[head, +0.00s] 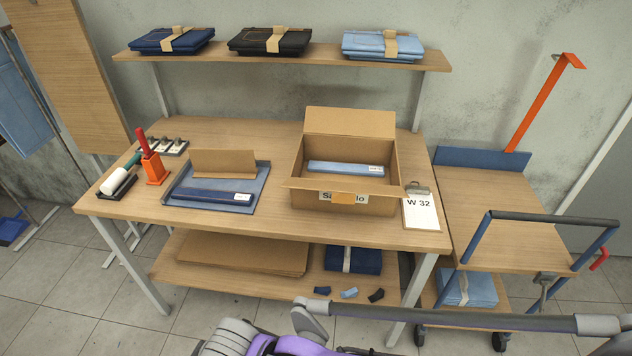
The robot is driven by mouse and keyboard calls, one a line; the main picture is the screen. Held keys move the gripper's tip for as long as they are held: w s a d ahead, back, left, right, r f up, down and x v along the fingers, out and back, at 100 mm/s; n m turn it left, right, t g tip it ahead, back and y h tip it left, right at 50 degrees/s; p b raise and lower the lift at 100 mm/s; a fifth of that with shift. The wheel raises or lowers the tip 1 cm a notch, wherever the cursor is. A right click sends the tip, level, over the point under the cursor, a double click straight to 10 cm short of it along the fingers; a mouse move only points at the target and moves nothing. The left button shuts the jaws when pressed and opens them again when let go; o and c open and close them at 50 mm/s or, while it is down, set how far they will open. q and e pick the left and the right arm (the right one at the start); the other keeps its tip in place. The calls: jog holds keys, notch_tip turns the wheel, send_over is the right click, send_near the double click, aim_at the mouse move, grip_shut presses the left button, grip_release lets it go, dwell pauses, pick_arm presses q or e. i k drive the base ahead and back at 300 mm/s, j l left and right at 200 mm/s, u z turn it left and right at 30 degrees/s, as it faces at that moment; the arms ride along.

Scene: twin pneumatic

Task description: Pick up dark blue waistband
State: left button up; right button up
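The dark blue waistband (208,197), a long flat strip with a white label at its right end, lies along the front of a blue-grey tray (263,180) on the workbench. A light blue waistband (335,167), also with a white label, lies in the open cardboard box (370,205) to the right. Neither of my grippers can be made out. Only grey and purple parts of my body show at the bottom edge, well in front of the bench.
A cardboard piece (223,162) stands behind the waistband. Left are an orange holder (155,170) and a white-and-green tool (116,181). A clipboard (420,210) reads W 32. Folded jeans (172,41) lie on the upper shelf. A cart (500,225) stands right.

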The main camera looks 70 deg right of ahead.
aim_at(184, 192)
jog(key=z, duration=2.2)
